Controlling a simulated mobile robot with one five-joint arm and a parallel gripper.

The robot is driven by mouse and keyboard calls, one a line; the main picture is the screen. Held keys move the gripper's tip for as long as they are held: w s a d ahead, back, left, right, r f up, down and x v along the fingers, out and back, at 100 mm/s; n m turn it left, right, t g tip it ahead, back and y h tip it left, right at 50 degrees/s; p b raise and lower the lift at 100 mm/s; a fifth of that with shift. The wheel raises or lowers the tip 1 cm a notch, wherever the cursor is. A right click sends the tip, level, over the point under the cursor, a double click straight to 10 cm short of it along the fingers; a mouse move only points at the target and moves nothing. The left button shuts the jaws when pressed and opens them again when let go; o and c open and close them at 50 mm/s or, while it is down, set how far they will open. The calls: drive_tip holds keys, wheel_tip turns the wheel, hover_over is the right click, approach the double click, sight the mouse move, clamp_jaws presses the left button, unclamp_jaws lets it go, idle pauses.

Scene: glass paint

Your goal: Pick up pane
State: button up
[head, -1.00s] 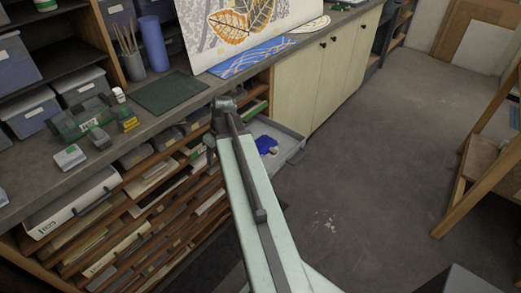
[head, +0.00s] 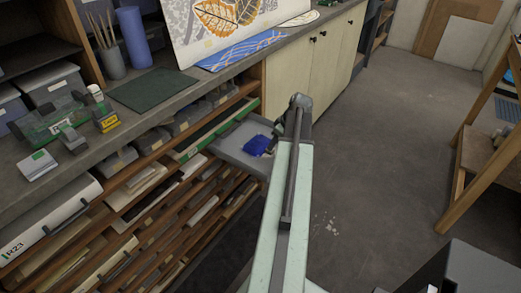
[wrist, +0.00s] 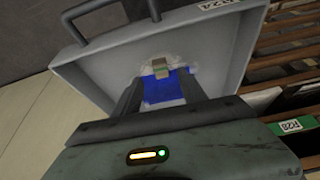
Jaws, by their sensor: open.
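The pane (wrist: 164,90) is a small flat blue piece with a pale, clear-looking edge. It lies in a grey open drawer (wrist: 100,80); in the head view the blue pane (head: 257,146) shows in the drawer (head: 230,150) just left of my arm. A small tan and greenish block (wrist: 160,67) sits at or on the pane's far edge; I cannot tell if they are joined. My gripper (wrist: 160,78) is open, with its two dark fingers on either side of the blue in the wrist view. I cannot tell whether they touch it.
Shelves of sheets (head: 130,220) lie left of the drawer. The counter (head: 170,110) above carries a green mat (head: 150,89) and a blue patterned panel (head: 240,52). The floor (head: 390,150) to the right is clear.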

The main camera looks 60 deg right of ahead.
drive_tip(key=b+x, duration=0.4)
drive_tip(key=x, duration=0.1)
drive_tip(key=shift+s+a+f+b, duration=0.1)
drive_tip(key=shift+f+b, duration=0.1)
drive_tip(key=shift+b, duration=0.2)
drive_tip(key=shift+r, duration=0.2)
clamp_jaws()
wheel_tip(320, 180, up, 18)
drive_tip(key=p, duration=1.8)
